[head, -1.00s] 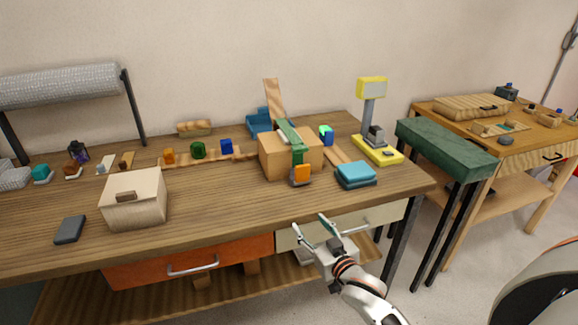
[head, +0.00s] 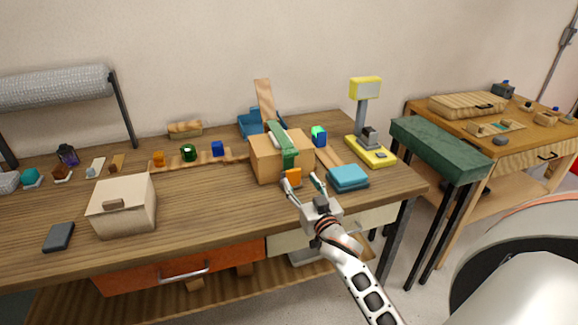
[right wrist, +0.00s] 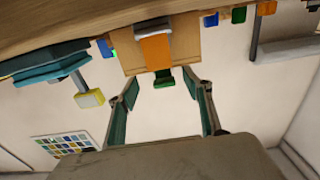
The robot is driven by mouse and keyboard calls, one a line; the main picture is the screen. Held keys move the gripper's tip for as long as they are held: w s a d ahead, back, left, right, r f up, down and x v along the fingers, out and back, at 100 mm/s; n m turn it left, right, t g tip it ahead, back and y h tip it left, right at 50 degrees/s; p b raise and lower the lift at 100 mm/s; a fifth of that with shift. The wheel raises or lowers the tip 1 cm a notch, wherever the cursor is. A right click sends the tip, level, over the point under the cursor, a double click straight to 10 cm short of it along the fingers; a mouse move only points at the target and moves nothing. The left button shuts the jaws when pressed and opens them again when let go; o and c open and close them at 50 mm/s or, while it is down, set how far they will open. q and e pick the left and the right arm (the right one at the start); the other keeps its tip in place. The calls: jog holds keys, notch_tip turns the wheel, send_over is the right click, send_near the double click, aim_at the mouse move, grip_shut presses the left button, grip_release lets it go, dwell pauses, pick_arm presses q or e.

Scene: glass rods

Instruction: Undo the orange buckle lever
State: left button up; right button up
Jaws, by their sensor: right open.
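The orange buckle lever (head: 293,177) sits low on the front of a cardboard box (head: 265,162), at the end of a green strap (head: 281,141) that runs over the box. My right gripper (head: 303,181) is open and empty, at the table's front, just before the lever. In the right wrist view the orange lever (right wrist: 155,52) lies ahead, between and beyond the open fingers (right wrist: 160,105), with a grey part at its edge. I cannot tell from the head view whether a finger touches it. My left gripper is not in view.
Blue folded cloths or pads (head: 348,176) lie close to the right of the gripper. A yellow scale-like stand (head: 371,151) is behind them. A cream lidded box (head: 122,210) stands to the left, with clear tabletop between.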

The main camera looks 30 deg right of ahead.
aim_at(294, 171)
jog(key=x, duration=0.7)
jog(key=shift+w, duration=0.2)
jog(key=shift+c, duration=0.4)
jog(key=c, duration=1.1)
